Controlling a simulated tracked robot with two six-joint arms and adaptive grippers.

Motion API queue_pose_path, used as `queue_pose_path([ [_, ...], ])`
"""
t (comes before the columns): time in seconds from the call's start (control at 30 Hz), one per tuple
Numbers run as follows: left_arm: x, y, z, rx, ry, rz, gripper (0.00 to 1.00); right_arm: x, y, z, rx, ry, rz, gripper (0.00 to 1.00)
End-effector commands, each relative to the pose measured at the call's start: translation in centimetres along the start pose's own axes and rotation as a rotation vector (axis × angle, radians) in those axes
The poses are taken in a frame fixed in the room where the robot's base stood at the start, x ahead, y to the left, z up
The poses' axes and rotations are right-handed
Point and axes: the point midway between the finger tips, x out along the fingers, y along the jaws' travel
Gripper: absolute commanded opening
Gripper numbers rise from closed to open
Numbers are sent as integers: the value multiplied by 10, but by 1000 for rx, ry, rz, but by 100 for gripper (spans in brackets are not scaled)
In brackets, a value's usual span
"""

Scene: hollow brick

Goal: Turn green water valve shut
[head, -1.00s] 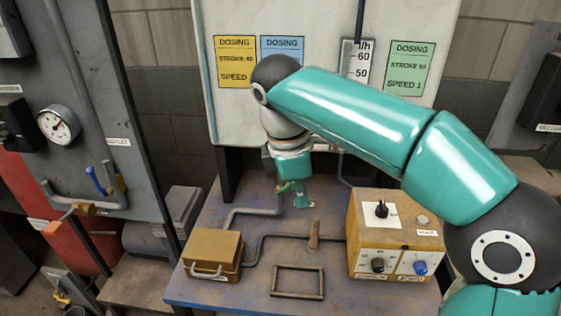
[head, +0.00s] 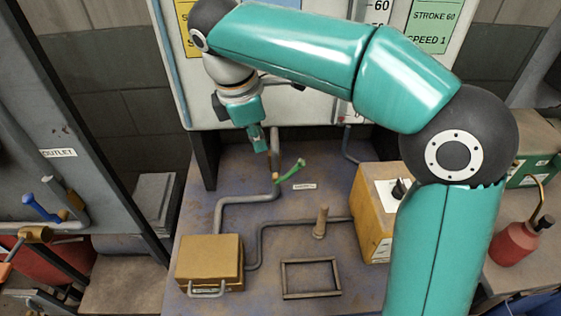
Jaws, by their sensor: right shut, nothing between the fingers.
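The green water valve handle (head: 291,172) sits on a pipe at the back of the worktable (head: 200,270). It slants up to the right from a copper-coloured fitting. My right gripper (head: 262,148) is shut and empty, pointing down just above and left of the green handle, near the vertical copper pipe. From this angle I cannot tell whether the fingertips touch the pipe, but they look apart from the handle.
On the table are an ochre box (head: 210,258), an upright peg (head: 321,222), a rectangular frame (head: 311,279) and a yellow control box (head: 375,215). A blue-handled valve (head: 40,207) is at left. A red oil can (head: 515,240) stands at right.

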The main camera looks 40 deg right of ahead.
Motion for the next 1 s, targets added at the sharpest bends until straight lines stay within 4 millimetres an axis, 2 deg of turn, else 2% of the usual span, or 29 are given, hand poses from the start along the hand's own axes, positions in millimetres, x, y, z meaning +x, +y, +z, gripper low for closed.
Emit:
queue_pose_path([
  [0.1,4,-1,0,1,0,0,57,27,-2,5,8,-4,-5,0],
  [0.33,6,-2,0,1,1,0,57,72,-1,9,14,-3,-5,0],
  [0.4,4,-1,0,1,1,0,57,78,-1,19,16,-2,-4,0],
  [0.6,3,-1,0,1,1,0,57,92,-2,32,15,-2,-4,0],
  [0.97,3,-1,0,1,1,0,57,95,-1,35,14,-1,-2,0],
  [1.0,3,-1,0,1,0,0,57,94,-3,30,11,-1,-2,0],
])
